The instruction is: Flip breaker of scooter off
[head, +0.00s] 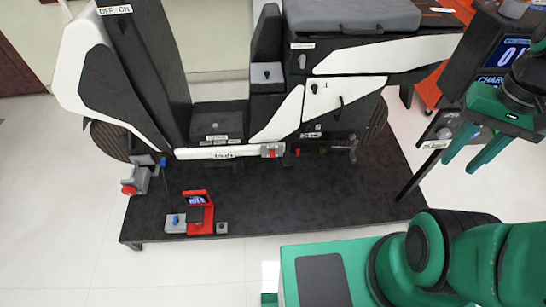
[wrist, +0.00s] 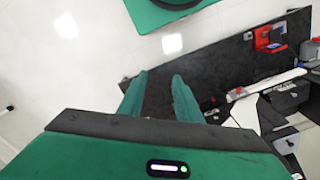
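The scooter (head: 340,62), with white and dark panels, stands on a dark platform in the head view. A small grey and red part (head: 271,150) sits at the right end of its low white side bar, near small labels too blurred to read. It may be the breaker; its switch position cannot be told. My green gripper (head: 459,166) hangs at the right of the head view, well apart from the scooter's side. Its fingers are spread with nothing between them. In the wrist view my gripper (wrist: 160,76) is also open, with platform and floor beyond the fingertips.
A charging post with a blue screen (head: 510,55) stands beside my gripper at right. The platform's front middle is clear.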

